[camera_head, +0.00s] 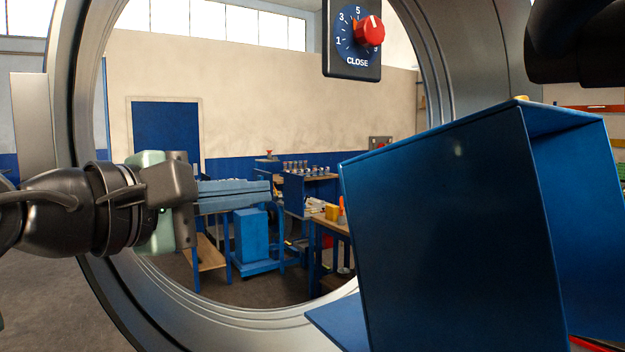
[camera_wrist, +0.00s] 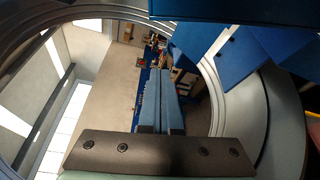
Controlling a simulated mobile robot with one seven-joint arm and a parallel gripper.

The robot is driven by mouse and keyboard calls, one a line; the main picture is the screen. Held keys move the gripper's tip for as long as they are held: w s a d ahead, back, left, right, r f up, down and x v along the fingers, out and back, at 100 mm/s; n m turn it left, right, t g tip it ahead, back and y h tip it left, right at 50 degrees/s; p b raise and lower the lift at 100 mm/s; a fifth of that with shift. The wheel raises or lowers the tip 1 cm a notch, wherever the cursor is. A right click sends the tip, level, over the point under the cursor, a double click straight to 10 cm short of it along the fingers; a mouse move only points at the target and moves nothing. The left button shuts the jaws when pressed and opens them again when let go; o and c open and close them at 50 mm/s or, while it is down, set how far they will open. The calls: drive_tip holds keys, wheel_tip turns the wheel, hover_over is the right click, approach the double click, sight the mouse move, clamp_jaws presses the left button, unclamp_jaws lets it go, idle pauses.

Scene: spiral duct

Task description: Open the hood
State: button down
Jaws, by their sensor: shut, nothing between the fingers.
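A large blue box-like metal piece (camera_head: 450,235) fills the right of the head view. It looks like the hood, though I cannot tell for sure. Its right side shows a recess under an overhanging edge. Blue panels, probably of the same piece, show at the upper right of the wrist view (camera_wrist: 225,50). My gripper (camera_head: 269,190) points right from the left side, in front of the round opening, left of the blue piece and apart from it. In the wrist view its two blue fingers (camera_wrist: 160,73) lie together, with nothing between them.
A big grey metal ring (camera_head: 440,85) frames the view. A dark panel (camera_head: 350,60) with a red knob (camera_head: 369,31), numbers and the word CLOSE hangs at the top. Workbenches and a blue door (camera_head: 165,135) stand far behind. The ring's middle looks open.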

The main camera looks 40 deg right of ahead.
drive_tip(key=s+d+g+p, duration=0.1)
drive_tip(key=s+d+p, duration=0.1)
drive_tip(key=d+p, duration=0.4)
drive_tip(key=x, duration=0.3)
drive_tip(key=shift+s+d+r, duration=0.25)
drive_tip(key=shift+s, duration=0.15)
